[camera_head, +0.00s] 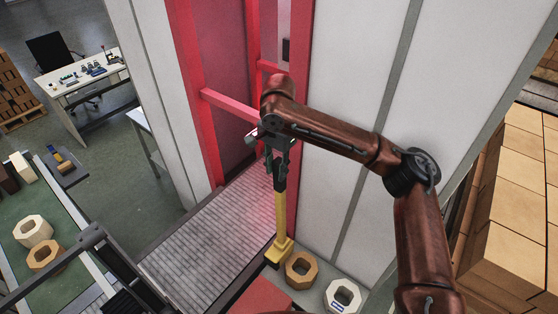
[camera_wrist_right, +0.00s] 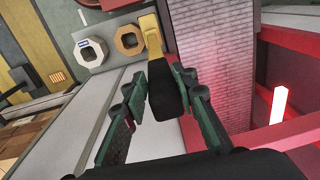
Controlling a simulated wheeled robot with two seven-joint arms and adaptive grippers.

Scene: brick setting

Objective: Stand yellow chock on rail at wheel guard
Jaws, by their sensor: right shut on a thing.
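The yellow chock (camera_head: 280,248) is a block at the lower end of a long yellow handle, and hangs upright. My right gripper (camera_head: 280,172) is shut on the handle's upper end. In the right wrist view, the fingers (camera_wrist_right: 168,80) close around the dark grip, and the yellow part (camera_wrist_right: 151,35) points away. The block is by the dark edge rail (camera_head: 235,289) of the grey paved surface, beside a brown octagonal ring (camera_head: 301,269). I cannot tell whether it touches the rail. No part is clearly recognisable as the wheel guard. My left gripper is not in view.
A white octagonal ring (camera_head: 342,296) stands right of the brown one. The paved surface (camera_head: 195,245) is bare. A red frame (camera_head: 197,100) and grey wall panels (camera_head: 345,130) rise behind. A green table (camera_head: 50,275) with more rings is at left; stacked boxes (camera_head: 515,210) are at right.

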